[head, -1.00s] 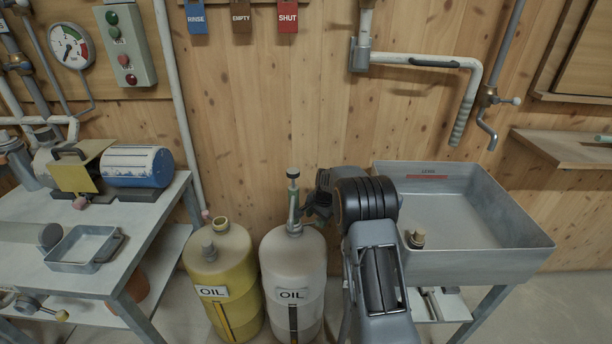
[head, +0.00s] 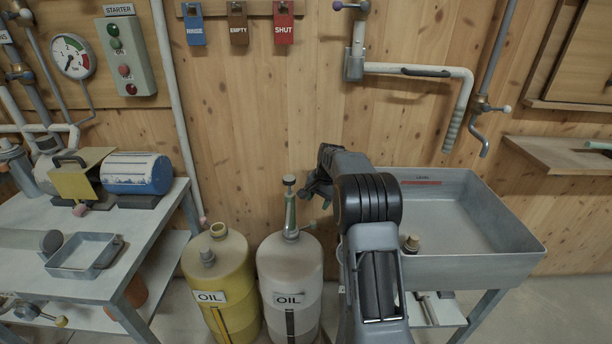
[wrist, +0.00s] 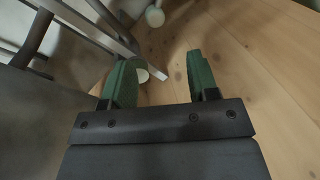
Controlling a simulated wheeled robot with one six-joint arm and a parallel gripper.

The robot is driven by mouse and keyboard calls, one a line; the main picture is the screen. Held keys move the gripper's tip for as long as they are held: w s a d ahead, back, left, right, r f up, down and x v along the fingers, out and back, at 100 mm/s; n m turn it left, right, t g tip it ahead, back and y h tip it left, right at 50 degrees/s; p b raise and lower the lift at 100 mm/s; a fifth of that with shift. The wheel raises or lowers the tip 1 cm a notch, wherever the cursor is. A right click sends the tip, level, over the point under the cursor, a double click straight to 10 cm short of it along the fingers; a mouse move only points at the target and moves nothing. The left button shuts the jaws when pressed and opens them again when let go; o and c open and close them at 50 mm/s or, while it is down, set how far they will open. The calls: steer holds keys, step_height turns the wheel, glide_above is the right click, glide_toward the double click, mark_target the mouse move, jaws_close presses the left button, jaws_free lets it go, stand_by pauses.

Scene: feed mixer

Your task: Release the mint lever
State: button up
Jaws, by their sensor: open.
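The mint lever cannot be made out for certain in the wrist view.
A yellow oil drum (head: 217,276) stands left of the white one. A grey basin (head: 470,268) is close on the right of my arm. The wooden wall (head: 310,100) is behind, with a white swing pipe (head: 415,70) higher up. Floor shows at the lower right.

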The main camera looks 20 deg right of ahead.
steer(key=s+a+r+n+p, duration=0.3)
steer(key=s+r, duration=0.4)
steer(key=r, duration=0.3)
steer(key=s+a+r+n+p, duration=0.2)
steer(key=s+a+r+p, duration=0.4)
steer(key=r, duration=0.4)
steer(key=shift+s+a+r+n+t+h, duration=0.2)
steer(key=shift+s+a+n+t+h, duration=0.3)
steer(key=shift+s, duration=0.65)
steer(key=n+b, duration=1.2)
steer(key=n, duration=1.3)
glide_toward(313, 222)
steer(key=shift+g, duration=0.3)
steer(key=f, duration=0.3)
steer(key=w+f+b, duration=0.1)
steer(key=f, duration=0.2)
steer(key=w+f+b, duration=0.1)
steer(key=f, duration=0.2)
steer(key=shift+w+a+f, duration=0.1)
steer(key=shift+w+f, duration=0.15)
steer(key=shift+f, duration=0.1)
